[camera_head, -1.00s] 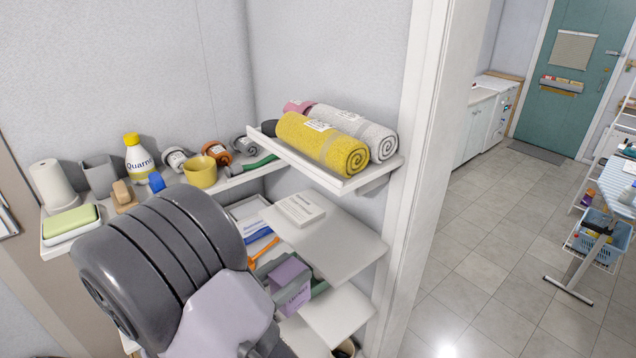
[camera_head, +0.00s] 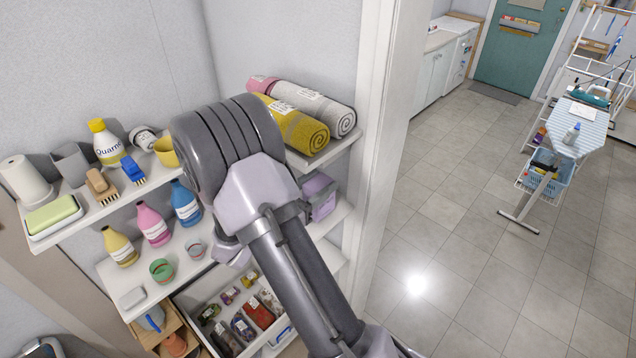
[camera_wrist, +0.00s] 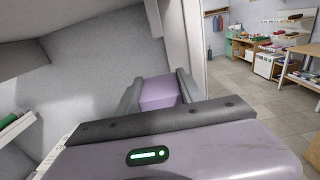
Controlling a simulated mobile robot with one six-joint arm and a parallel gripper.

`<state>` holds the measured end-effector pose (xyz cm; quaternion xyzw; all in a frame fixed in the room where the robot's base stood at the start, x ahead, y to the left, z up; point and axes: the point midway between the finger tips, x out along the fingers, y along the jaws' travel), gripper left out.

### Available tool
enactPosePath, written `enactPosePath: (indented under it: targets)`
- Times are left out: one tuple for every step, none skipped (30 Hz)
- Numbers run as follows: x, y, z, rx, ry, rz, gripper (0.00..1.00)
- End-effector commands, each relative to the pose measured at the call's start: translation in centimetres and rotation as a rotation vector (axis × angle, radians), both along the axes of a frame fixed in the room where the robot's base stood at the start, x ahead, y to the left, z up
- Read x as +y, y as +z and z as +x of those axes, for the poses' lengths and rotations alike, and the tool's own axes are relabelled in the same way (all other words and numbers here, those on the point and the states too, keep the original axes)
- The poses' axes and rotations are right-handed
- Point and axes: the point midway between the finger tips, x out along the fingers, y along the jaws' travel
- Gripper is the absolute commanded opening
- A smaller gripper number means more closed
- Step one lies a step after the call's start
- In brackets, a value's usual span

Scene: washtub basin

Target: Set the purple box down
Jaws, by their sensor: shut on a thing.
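The purple box (camera_head: 321,197) shows at the right end of a shelf, partly hidden behind my arm in the head view. In the wrist view the purple box (camera_wrist: 158,91) sits between the two fingers of my gripper (camera_wrist: 158,88), which is shut on it. The box is under the upper shelf that carries the rolled towels. The wrist view looks along the fingers and does not show the underside of the box. I cannot tell whether it touches the shelf below.
A yellow towel roll (camera_head: 300,128) and a grey one (camera_head: 325,108) lie on the shelf above. Several bottles, such as the pink bottle (camera_head: 153,224), stand on the shelves to the left. A white bin (camera_head: 236,312) of small items is lower down. Open tiled floor lies right.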

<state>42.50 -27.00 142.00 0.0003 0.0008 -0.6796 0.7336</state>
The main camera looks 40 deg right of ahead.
Motion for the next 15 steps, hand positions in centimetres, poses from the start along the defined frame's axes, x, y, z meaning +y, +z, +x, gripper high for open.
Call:
enactPosePath:
  targets:
    - [0.03,-0.51,0.04,0.001,0.001,0.0,0.0]
    - [0.04,-0.79,0.04,0.0,0.001,0.0,0.0]
    - [0.06,-0.96,0.05,-0.002,0.001,0.0,0.0]
    - [0.07,-0.99,0.04,-0.002,0.001,-0.001,0.0]
    - [0.07,-0.99,0.04,-0.003,0.001,-0.001,0.0]
    - [0.08,-0.99,0.04,-0.003,0.001,-0.001,0.0]
    - [0.08,-0.99,0.04,-0.003,0.001,-0.001,0.0]
    - [0.09,-0.99,0.04,-0.003,0.001,-0.001,0.0]
    - [0.09,-1.03,0.04,-0.003,0.001,-0.001,0.0]
    - [0.09,-1.12,0.04,-0.002,0.001,-0.001,0.0]
    - [0.1,-1.25,0.04,-0.002,0.001,-0.001,0.0]
    - [0.1,-1.4,0.04,-0.002,0.001,-0.001,0.0]
    - [0.1,-1.5,0.04,-0.002,0.001,-0.001,0.0]
    - [0.11,-1.39,0.04,-0.002,0.001,0.0,0.51]
    - [0.11,-1.35,0.04,-0.002,0.001,0.0,0.59]
